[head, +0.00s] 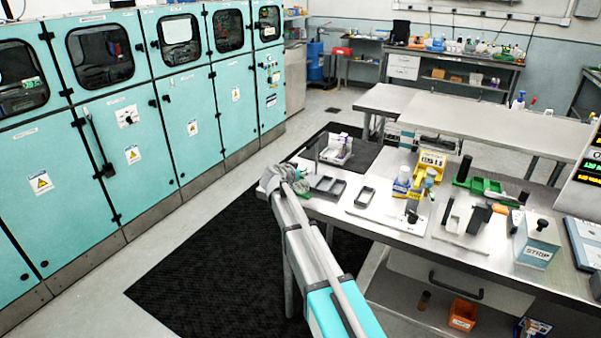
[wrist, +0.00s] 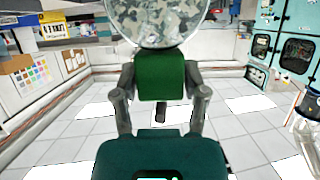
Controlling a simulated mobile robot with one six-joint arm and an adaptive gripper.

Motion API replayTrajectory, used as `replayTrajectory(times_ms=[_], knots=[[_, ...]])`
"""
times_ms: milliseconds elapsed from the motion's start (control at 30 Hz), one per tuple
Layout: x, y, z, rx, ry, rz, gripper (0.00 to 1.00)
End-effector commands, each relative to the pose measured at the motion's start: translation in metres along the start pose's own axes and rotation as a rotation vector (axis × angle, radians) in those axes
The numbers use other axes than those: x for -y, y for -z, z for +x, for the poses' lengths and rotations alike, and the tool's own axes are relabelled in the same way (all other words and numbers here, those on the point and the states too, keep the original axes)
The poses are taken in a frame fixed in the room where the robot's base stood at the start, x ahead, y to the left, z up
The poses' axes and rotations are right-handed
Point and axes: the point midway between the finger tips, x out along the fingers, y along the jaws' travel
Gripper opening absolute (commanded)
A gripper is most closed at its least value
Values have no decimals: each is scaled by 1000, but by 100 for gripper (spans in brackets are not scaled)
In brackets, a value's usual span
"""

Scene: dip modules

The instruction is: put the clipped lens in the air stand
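In the wrist view my gripper (wrist: 161,95) is shut on a green clip (wrist: 162,72). The clip carries a round clear lens (wrist: 160,18), cut off by the top edge of the view. In the head view my gripper (head: 285,182) is at the table's left end, beside a grey tray; the lens cannot be made out there. I cannot tell for sure which fixture is the air stand. A yellow fixture with a small label (head: 432,162) stands near the table's middle, and a green fixture (head: 490,187) stands to its right.
The steel table (head: 395,228) bears two grey trays (head: 327,186) (head: 365,196), a white holder (head: 337,150), bottles (head: 402,180), a base with black posts (head: 463,222) and a box marked STRIP (head: 536,242). Teal cabinets (head: 130,120) line the left.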

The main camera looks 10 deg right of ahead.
Motion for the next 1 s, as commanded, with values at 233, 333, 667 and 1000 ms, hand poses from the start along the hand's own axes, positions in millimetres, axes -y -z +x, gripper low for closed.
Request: replayTrajectory(times_ms=[233,333,667,1000], knots=[[0,0,0,0,0,0,85],[0,0,0,0,0,0,85],[0,4,-1,0,0,0,85],[-1,5,-43,0,1,0,85]])
